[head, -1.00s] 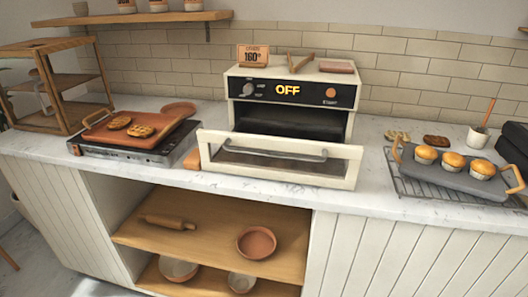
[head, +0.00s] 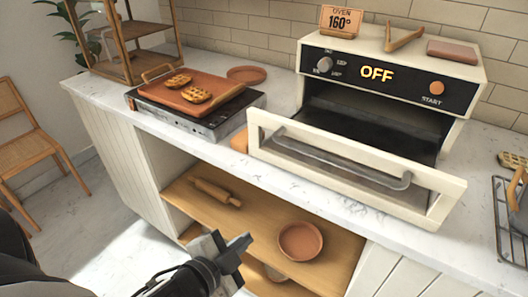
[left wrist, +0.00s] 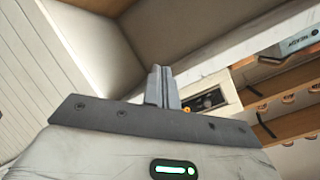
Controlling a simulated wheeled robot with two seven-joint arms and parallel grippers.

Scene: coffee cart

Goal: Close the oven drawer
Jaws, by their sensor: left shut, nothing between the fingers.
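The cream oven (head: 393,85) stands on the marble counter, its display reading OFF. Its drawer (head: 440,213) is pulled out toward me, with a cream-framed front and a grey bar handle (head: 340,160). The dark inside of the oven shows above it. My left gripper (head: 238,244) is low in front of the counter's open shelves, below and left of the drawer, apart from it. It is shut and empty. In the left wrist view, its closed fingers (left wrist: 162,88) point up toward the cabinet. My right gripper is out of view.
A griddle (head: 195,115) with a brown plate and waffles stands left of the oven. A rolling pin (head: 215,192) and a bowl (head: 300,241) lie on the shelf below. A wire rack (head: 512,240) is at the right. A chair (head: 35,135) stands at the far left.

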